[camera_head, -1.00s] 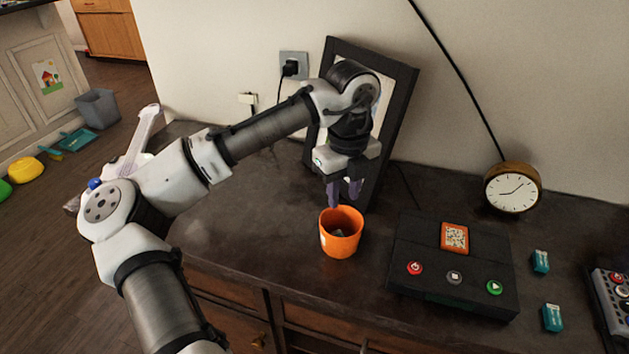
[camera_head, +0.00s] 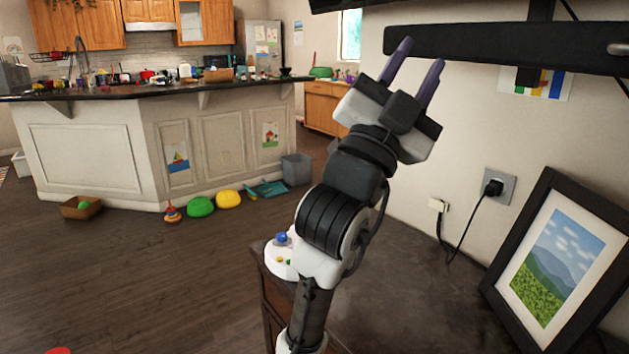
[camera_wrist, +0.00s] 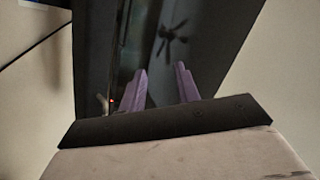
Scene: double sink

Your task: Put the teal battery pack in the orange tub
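My gripper (camera_head: 421,52) is raised high in the head view, with its two purple fingers pointing up and apart. Nothing is between them. The wrist view also shows the two fingers (camera_wrist: 160,70) apart and empty, in front of a dark, shiny surface. Neither the orange tub nor any teal battery pack is visible in the current views.
A dark cabinet top (camera_head: 410,305) lies below my arm. A framed landscape picture (camera_head: 555,265) leans at right, near a wall outlet (camera_head: 495,187). A dark wall-mounted bar (camera_head: 510,48) is close to the gripper. A kitchen counter (camera_head: 150,91) stands beyond open floor.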

